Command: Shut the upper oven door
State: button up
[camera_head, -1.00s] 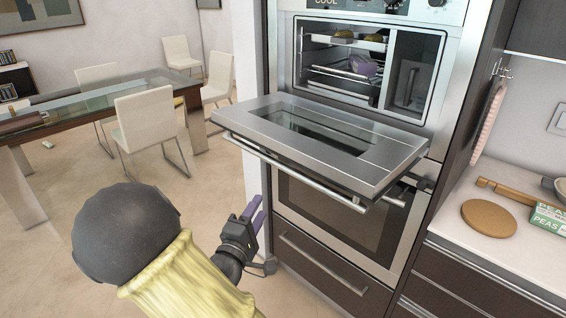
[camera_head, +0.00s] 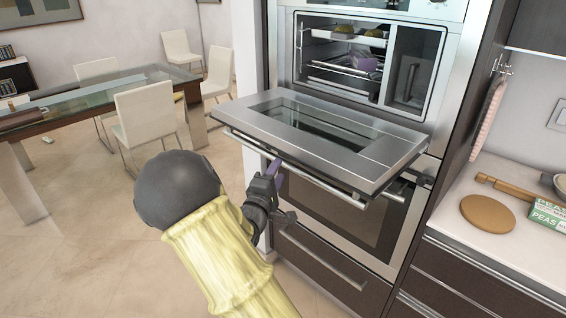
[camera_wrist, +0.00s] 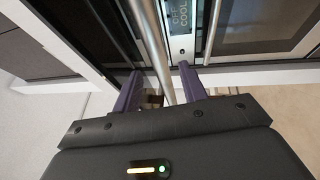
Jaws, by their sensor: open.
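The upper oven door (camera_head: 393,152) is hinged down and stands open, roughly level, with a glass pane in a steel frame. Its bar handle (camera_head: 325,187) runs along the front edge. The upper oven cavity (camera_head: 345,62) is exposed, with racks and some items inside.
A lower oven (camera_head: 335,212) is shut below, with a drawer (camera_head: 325,262) under it. At right, a counter holds a round wooden board (camera_head: 488,213) and a green box (camera_head: 547,214). A glass dining table (camera_head: 100,90) with white chairs stands at left. The floor between is clear.

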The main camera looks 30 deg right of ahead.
aim_at(282, 165)
jog(key=x, duration=0.5)
jog(key=shift+c, duration=0.4)
grip_shut()
